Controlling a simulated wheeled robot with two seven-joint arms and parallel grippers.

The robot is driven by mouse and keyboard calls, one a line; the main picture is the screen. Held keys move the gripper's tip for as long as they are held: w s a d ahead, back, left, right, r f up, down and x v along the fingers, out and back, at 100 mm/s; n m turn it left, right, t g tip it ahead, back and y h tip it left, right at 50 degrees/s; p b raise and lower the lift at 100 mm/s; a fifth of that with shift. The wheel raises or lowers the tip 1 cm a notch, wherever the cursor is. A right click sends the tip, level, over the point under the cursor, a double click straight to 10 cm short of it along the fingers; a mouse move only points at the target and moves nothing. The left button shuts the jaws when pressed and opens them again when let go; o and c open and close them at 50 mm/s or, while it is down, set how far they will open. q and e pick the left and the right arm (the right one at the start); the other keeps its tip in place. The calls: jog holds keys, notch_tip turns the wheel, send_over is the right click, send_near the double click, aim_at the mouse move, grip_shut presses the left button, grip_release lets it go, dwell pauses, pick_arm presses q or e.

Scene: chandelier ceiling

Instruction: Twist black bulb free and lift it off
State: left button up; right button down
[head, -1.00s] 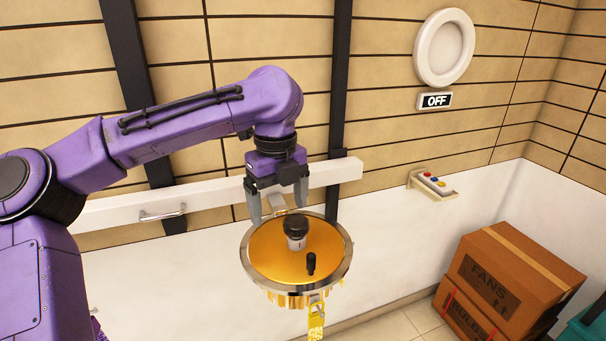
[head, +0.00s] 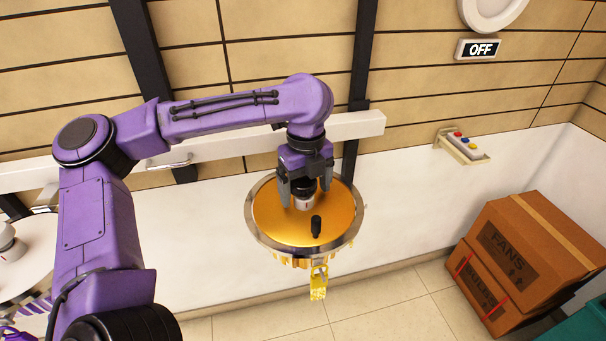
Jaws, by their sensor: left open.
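The black bulb (head: 302,186), dark on top with a pale base, stands upright on the gold round plate (head: 272,222) of the chandelier. A small black peg (head: 316,225) stands on the plate in front of it. My left gripper (head: 306,194) points down over the bulb from above. Its fingers are open, one on each side of the bulb; I cannot tell whether either touches it. The bulb's top is partly hidden under the gripper. My right gripper is not in view.
A white rail (head: 235,146) runs along the wall behind. Cardboard boxes (head: 530,250) are stacked at the right. A button panel (head: 463,145) and an OFF sign (head: 479,49) are on the wall. The floor below is clear.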

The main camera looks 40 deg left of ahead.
pick_arm(q)
jog(key=shift+s+r, duration=0.25)
jog(key=shift+s, duration=0.2)
jog(key=shift+s+r, duration=0.15)
jog(key=shift+s, duration=0.1)
jog(key=c, duration=0.9)
jog(key=shift+w, duration=0.15)
jog(key=shift+c, duration=0.9)
jog(key=shift+w, duration=0.1)
jog(key=shift+r+n+p, duration=0.1)
jog(key=shift+n+p, duration=0.4)
jog(key=shift+p, duration=0.1)
jog(key=shift+n+p, duration=0.7)
jog(key=shift+n, duration=0.3)
jog(key=shift+c, duration=0.2)
jog(key=shift+f+n, duration=0.2)
jog(key=shift+n, duration=0.2)
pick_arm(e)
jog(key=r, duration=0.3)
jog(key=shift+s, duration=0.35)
